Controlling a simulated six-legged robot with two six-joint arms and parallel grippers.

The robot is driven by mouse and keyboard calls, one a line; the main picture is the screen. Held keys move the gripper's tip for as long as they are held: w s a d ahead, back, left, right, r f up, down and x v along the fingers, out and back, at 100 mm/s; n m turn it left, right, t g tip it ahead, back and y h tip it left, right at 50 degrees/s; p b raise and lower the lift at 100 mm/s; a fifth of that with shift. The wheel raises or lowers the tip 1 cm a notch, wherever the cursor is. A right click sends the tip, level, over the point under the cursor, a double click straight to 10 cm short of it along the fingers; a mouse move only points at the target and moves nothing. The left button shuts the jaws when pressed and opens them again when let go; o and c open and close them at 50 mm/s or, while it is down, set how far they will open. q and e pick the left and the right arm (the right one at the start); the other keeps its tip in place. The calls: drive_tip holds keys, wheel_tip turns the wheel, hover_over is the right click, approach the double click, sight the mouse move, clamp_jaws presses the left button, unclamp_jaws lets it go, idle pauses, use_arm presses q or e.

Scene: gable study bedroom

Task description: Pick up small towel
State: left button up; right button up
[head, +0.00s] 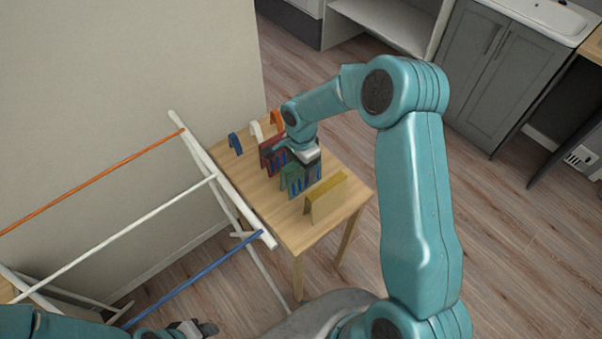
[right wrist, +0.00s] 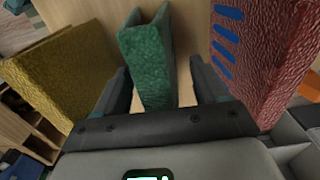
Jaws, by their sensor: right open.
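A small green folded towel (head: 292,180) stands like a tent on the small wooden table. It also shows in the right wrist view (right wrist: 147,62). A larger yellow towel (head: 326,198) stands nearer the table's front corner, and a dark red towel (head: 268,158) with blue stripes stands behind. My right gripper (head: 309,165) is low over the table at the green towel. In the right wrist view its jaws (right wrist: 160,75) are open, one finger on each side of the green towel, with gaps visible. My left gripper (head: 205,328) is at the bottom edge, its jaws unclear.
Small blue (head: 235,143), white (head: 257,131) and orange (head: 276,118) folded pieces stand along the table's back. A rack with orange, white and blue rods (head: 190,270) stands close to the table's left side. Grey cabinets (head: 497,60) are at the upper right, with open floor before them.

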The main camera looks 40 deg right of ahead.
drive_tip(key=shift+s+a+f, duration=0.1)
drive_tip(key=shift+s+f, duration=0.05)
drive_tip(key=shift+f, duration=0.8)
drive_tip(key=c, duration=0.5)
drive_tip(key=shift+r, duration=0.1)
drive_tip(key=c, duration=0.7)
